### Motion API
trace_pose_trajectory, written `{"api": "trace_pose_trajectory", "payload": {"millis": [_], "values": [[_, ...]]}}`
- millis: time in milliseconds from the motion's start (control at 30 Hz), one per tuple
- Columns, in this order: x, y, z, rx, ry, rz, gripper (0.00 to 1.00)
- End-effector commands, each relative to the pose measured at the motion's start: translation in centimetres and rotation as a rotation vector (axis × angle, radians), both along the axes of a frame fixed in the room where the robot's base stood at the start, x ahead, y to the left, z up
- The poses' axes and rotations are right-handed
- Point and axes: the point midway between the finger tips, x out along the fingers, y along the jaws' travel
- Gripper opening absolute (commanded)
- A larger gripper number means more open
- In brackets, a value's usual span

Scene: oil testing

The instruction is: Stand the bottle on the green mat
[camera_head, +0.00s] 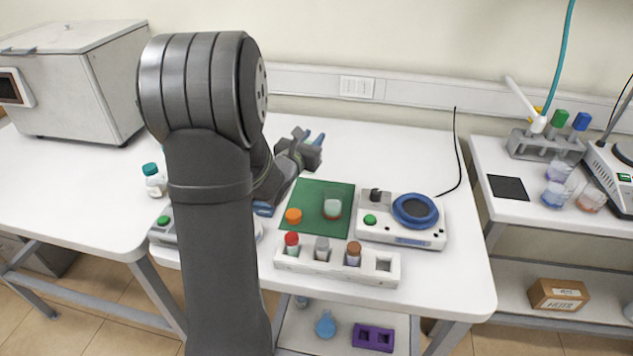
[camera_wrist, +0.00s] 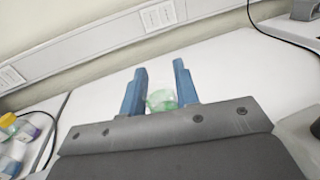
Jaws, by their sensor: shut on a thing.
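My gripper (camera_head: 312,148) is raised above the table behind the green mat (camera_head: 318,191), with its blue fingers pointing up and away. In the wrist view the two fingers (camera_wrist: 158,92) are shut on a clear, pale green bottle (camera_wrist: 161,99). Only a small part of it shows between the fingers; the gripper body hides the rest, and I cannot tell its tilt. In the head view I cannot make out the held bottle. An orange cap (camera_head: 293,216) lies on the mat's left front part, and a clear beaker (camera_head: 332,207) with a reddish base stands right of it.
A white rack (camera_head: 340,272) at the front holds bottles with red, grey and brown caps; its right slot is empty. A scale (camera_head: 400,232) with a blue ring sits right of the mat. A teal-capped bottle (camera_head: 154,180) stands at left. The mat's back part looks clear.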

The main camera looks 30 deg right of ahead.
Motion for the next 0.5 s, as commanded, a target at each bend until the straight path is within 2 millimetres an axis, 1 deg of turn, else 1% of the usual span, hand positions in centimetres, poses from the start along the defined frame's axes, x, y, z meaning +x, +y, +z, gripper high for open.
{"api": "trace_pose_trajectory", "payload": {"millis": [33,100,200,333,500], "values": [[0.0,0.0,-0.9,0.001,0.004,0.000,0.00],[0.0,0.0,-2.0,0.002,0.004,-0.001,0.00],[0.0,-0.1,-3.1,0.001,0.003,-0.002,0.00],[0.0,-0.1,-4.0,0.000,0.001,-0.002,0.00],[0.0,-0.1,-6.2,0.002,0.003,-0.002,0.00]]}}
